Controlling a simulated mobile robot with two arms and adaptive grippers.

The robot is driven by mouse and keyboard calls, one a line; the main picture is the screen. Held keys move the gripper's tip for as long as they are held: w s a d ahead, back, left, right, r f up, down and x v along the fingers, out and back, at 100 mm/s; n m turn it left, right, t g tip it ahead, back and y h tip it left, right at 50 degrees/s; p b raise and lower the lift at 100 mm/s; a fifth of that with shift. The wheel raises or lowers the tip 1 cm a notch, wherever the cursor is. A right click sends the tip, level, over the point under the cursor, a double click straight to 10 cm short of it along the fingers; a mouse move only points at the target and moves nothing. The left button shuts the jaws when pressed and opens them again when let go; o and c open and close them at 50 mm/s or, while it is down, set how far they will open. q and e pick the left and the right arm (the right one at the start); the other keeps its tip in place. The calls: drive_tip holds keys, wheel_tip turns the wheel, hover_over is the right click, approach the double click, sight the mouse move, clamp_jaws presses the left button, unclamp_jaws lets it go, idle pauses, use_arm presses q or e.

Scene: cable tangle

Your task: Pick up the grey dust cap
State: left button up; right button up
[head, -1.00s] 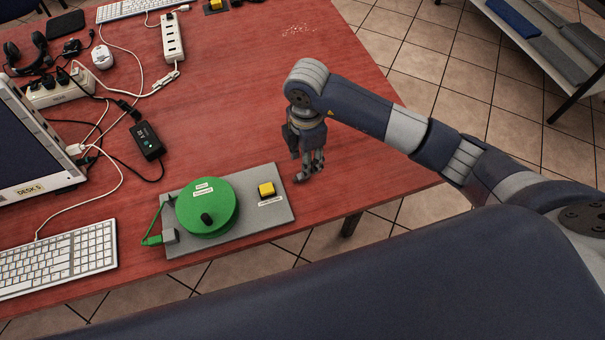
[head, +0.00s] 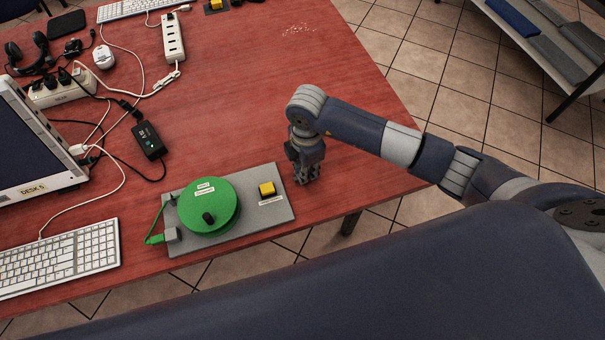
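I cannot make out a grey dust cap for certain in the head view. My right gripper (head: 306,178) points down over the red table, just right of the grey plate's yellow button. Its fingertips are near the tabletop; whether they touch it I cannot tell. The fingers look close together, but their gap is too small to judge, and anything under or between them is hidden. My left gripper is not in view.
A green reel (head: 222,215) with a black knob and a yellow button (head: 267,189) sit on a grey plate (head: 280,213). A green cable runs to a grey block (head: 172,236) at its left. A keyboard (head: 60,260) lies left. The table's middle (head: 230,110) is clear.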

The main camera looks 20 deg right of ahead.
drive_tip(key=shift+r, duration=0.1)
drive_tip(key=shift+r, duration=0.6)
drive_tip(key=shift+s+r+b, duration=0.2)
drive_tip(key=shift+r+b, duration=0.1)
drive_tip(key=shift+r, duration=0.2)
drive_tip(key=shift+s+r+b, duration=0.2)
drive_tip(key=shift+r+b, duration=0.05)
drive_tip(key=shift+r, duration=0.25)
drive_tip(key=s+a+r+b, duration=0.1)
drive_tip(key=s+a+b, duration=0.1)
drive_tip(key=s, duration=1.3)
drive_tip(key=shift+a+r, duration=0.3)
drive_tip(key=shift+a, duration=0.1)
clamp_jaws()
